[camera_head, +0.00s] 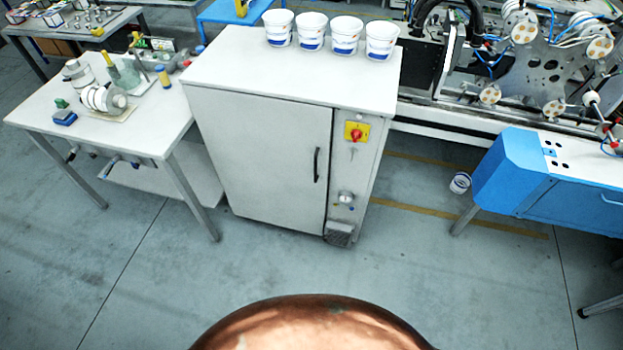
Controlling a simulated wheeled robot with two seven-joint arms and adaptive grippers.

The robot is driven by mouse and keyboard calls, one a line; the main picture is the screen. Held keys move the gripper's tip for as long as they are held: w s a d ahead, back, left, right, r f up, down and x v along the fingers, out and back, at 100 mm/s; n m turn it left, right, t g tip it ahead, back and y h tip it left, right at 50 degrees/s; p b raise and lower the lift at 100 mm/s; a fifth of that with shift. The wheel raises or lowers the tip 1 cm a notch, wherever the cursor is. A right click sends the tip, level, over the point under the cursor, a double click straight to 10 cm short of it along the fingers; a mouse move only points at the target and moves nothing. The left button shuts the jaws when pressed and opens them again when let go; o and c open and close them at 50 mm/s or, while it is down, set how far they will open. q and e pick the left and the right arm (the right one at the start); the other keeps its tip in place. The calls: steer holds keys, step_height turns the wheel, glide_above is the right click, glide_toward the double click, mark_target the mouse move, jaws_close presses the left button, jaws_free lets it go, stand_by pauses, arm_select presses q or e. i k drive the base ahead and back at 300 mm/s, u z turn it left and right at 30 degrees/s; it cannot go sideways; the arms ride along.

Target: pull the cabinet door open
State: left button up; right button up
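The white cabinet (230,60) stands in the middle of the view. Its front door (257,155) looks shut. A black vertical handle (317,164) sits near the door's right edge. To the right of the door is a narrow panel with a red and yellow rotary switch (356,133) and a small gauge or valve (346,197) below. Neither of my grippers shows in this view.
Several white cups (346,36) stand in a row on the cabinet top. A table with tools and rolls (140,139) is at left. The floor before the cabinet is clear.

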mark_target(270, 156)
steer(key=u, duration=1)
steer(key=i, duration=0.9)
steer(key=z, duration=1.55)
